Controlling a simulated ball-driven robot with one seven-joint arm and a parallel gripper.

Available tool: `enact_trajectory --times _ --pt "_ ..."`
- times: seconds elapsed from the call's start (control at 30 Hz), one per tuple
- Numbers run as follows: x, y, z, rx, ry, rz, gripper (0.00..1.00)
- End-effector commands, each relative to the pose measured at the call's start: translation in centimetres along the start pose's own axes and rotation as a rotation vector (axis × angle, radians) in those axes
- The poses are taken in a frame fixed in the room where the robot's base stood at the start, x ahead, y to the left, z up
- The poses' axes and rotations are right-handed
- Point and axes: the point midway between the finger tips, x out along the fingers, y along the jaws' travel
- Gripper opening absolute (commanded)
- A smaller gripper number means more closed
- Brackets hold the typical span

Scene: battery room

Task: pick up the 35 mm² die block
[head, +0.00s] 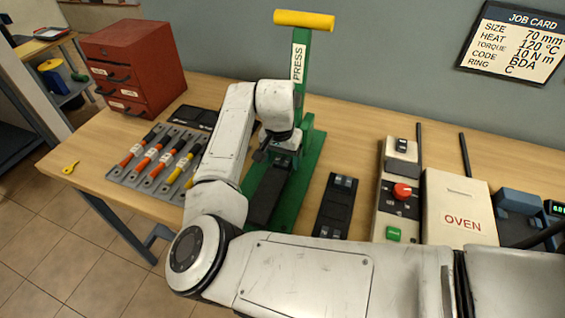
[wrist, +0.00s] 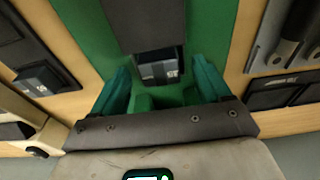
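My gripper (wrist: 163,88) is open in the wrist view, its two teal fingers apart with nothing clasped between them. A small dark die block (wrist: 160,68) with a pale label sits on the green press, just beyond and between the fingertips. The label is small and seems upside down; I cannot read it surely. In the head view my gripper (head: 264,154) is low at the green press (head: 303,120), and the block there is hidden by my wrist. Another die block (wrist: 40,80) lies in a dark tray at the left of the wrist view.
In the head view a dark tray (head: 334,206) with die blocks lies right of the press. A grey rack (head: 130,172) of coloured-handled tools is left. The red cabinet (head: 135,65), control box (head: 398,195) and oven (head: 458,208) stand on the bench.

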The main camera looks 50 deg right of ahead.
Motion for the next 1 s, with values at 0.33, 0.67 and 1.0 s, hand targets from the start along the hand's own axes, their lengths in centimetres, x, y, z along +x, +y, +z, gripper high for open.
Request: enact_trajectory --times 0.33,0.67,1.0 --pt "-0.04 0.00 0.00 0.000 0.000 0.000 0.44" --pt "-0.06 -0.01 0.00 -0.001 0.000 0.000 0.12" --pt "-0.18 -0.03 -0.04 0.000 0.001 0.000 0.04"
